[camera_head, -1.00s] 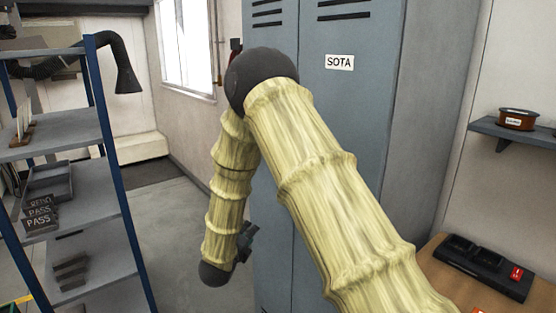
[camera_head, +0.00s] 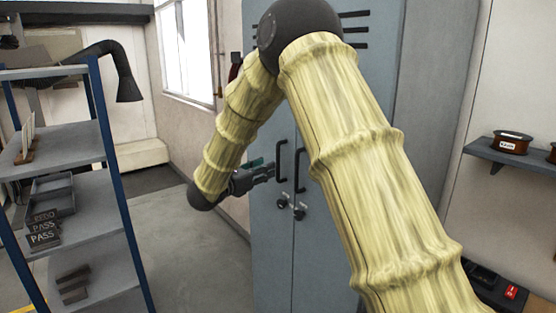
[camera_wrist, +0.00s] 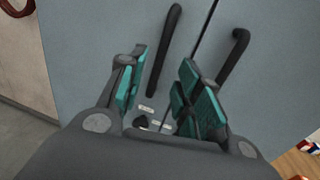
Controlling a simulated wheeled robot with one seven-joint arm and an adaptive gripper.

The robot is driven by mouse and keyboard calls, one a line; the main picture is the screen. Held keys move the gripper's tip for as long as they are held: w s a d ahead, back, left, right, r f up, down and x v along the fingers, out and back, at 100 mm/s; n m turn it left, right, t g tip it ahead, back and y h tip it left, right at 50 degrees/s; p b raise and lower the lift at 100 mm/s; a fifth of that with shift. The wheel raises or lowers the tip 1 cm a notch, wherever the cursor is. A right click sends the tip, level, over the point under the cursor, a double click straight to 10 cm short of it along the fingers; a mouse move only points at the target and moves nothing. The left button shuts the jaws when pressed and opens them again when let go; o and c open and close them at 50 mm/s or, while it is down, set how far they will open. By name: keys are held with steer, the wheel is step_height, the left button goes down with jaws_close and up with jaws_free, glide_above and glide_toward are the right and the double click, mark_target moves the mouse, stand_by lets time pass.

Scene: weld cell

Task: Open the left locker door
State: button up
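The blue-grey locker's left door (camera_head: 268,240) is shut, level with the right door (camera_head: 325,250). The left door's dark vertical handle (camera_head: 282,160) is beside the right door's handle (camera_head: 299,170). My gripper (camera_head: 268,170) is just left of the left handle in the head view. In the wrist view my gripper (camera_wrist: 162,62) is open, its teal-padded fingers apart. The left handle (camera_wrist: 170,35) shows in line with the gap between the fingers, not gripped. The right handle (camera_wrist: 235,55) lies right of the right finger. How far the fingertips are from the handle is unclear.
Round locks (camera_head: 282,204) sit below the handles. A shelf rack (camera_head: 85,195) stands at the left. A wall shelf (camera_head: 515,155) and a workbench corner lie at the right. The floor (camera_head: 190,255) between rack and locker is clear.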

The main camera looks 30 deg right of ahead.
mark_target(277, 163)
steer(key=p+x, duration=0.2)
steer(key=x, duration=0.3)
steer(key=shift+d+r, duration=0.1)
steer(key=shift+d, duration=0.1)
steer(key=shift+p+x, duration=0.5)
steer(key=shift+x, duration=0.5)
steer(key=shift+c, duration=0.2)
jaws_close()
